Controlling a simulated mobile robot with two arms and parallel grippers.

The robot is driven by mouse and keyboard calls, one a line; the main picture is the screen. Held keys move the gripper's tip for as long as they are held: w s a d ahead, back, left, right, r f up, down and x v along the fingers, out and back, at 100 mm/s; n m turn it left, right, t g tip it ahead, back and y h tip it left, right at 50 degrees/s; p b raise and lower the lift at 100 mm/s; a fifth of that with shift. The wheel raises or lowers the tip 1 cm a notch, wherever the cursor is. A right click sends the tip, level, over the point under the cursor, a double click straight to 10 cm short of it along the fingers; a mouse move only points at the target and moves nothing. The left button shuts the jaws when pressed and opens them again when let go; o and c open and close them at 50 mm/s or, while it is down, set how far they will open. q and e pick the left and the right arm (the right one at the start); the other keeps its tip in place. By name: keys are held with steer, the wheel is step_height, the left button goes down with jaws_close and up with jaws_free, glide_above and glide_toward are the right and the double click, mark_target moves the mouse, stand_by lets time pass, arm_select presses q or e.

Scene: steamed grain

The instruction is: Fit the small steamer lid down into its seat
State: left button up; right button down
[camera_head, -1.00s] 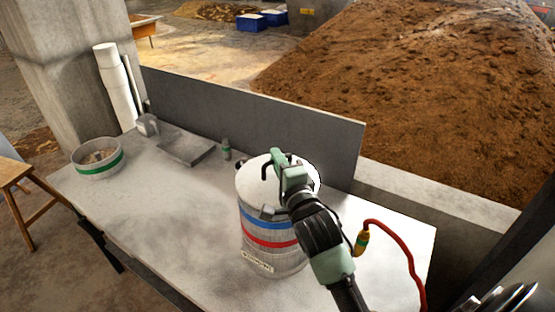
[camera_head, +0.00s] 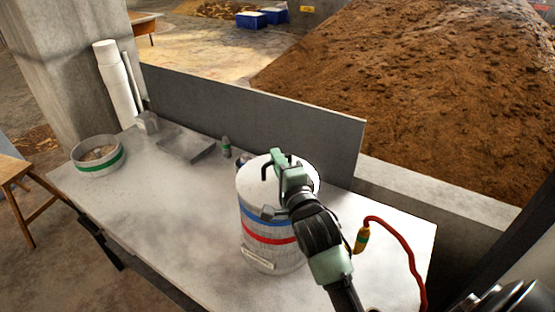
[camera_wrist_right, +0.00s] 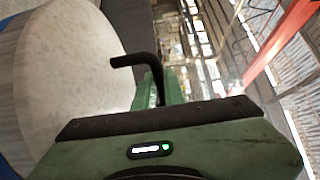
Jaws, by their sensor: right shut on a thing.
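The steamer (camera_head: 262,245) is a pale grey cylinder with blue and red bands and a small label, upright on the table. Its pale round lid (camera_head: 250,182) covers the top; the wrist view also shows the pale lid surface (camera_wrist_right: 75,65). My right gripper (camera_head: 279,163), green and black, is over the lid's right part. It is shut on a dark bent handle (camera_wrist_right: 135,60) that stands out between the fingers in the wrist view. The gripper hides part of the lid's edge, and I cannot tell how deep the lid sits. My left gripper is not in view.
The grey table (camera_head: 150,215) holds a green-banded round bowl (camera_head: 96,168) at left, a dark flat tray (camera_head: 190,150) and a small green-banded bottle (camera_head: 226,147). A red hose (camera_head: 400,243) lies at right. A low panel (camera_head: 260,115) stands behind. The table's left-middle is clear.

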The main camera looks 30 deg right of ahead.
steer(key=shift+r, duration=0.1)
steer(key=c, duration=1.4)
jaws_free()
steer(key=shift+s, duration=0.1)
steer(key=shift+s+a+f, duration=0.1)
steer(key=shift+s+f, duration=0.15)
steer(key=s, duration=0.2)
steer(key=s+b, duration=0.1)
steer(key=s, duration=0.1)
steer(key=s+a+b, duration=0.1)
steer(key=s, duration=0.2)
steer(key=shift+r, duration=0.25)
steer(key=shift+a, duration=0.1)
